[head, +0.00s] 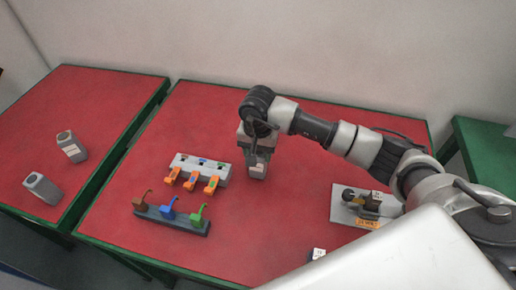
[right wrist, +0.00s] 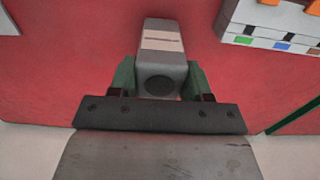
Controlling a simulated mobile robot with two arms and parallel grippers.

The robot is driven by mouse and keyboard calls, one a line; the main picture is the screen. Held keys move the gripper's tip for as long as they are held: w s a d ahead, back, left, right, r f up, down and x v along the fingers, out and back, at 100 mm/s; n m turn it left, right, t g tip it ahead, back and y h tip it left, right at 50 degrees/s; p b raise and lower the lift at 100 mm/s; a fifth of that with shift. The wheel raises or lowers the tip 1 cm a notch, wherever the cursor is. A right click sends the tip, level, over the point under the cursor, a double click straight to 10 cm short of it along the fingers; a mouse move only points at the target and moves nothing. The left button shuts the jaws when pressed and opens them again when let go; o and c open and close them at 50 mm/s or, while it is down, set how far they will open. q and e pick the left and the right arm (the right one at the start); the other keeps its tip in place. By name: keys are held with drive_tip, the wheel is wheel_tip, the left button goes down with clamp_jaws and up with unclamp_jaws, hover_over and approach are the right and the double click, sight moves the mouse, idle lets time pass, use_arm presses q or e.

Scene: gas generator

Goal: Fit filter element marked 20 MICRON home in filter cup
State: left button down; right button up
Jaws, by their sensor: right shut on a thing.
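My right gripper (head: 258,152) is above the middle of the centre table, pointing down. Its green-sided fingers in the right wrist view (right wrist: 160,82) are shut on a grey block-shaped element (right wrist: 161,58). The element has a pale label and a dark round spot on its near end; it also shows below the gripper in the head view (head: 257,170). The label's marking is too small to read. Two similar grey elements, one standing (head: 72,147) and one tilted or lying (head: 42,188), are on the left table. I cannot tell for sure which thing is the filter cup. My left gripper is out of view.
A pale block with orange levers (head: 200,168) and a dark rack with coloured hooks (head: 172,218) stand left of the gripper. A pale plate (head: 345,212) with dark fittings and an orange label lies at right. A small white-topped item (head: 318,253) is near the front.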

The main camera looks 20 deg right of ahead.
drive_tip(key=shift+f+b, duration=0.2)
drive_tip(key=shift+b, duration=0.15)
drive_tip(key=o, duration=1)
drive_tip(key=shift+r, duration=0.1)
drive_tip(key=shift+c, duration=0.2)
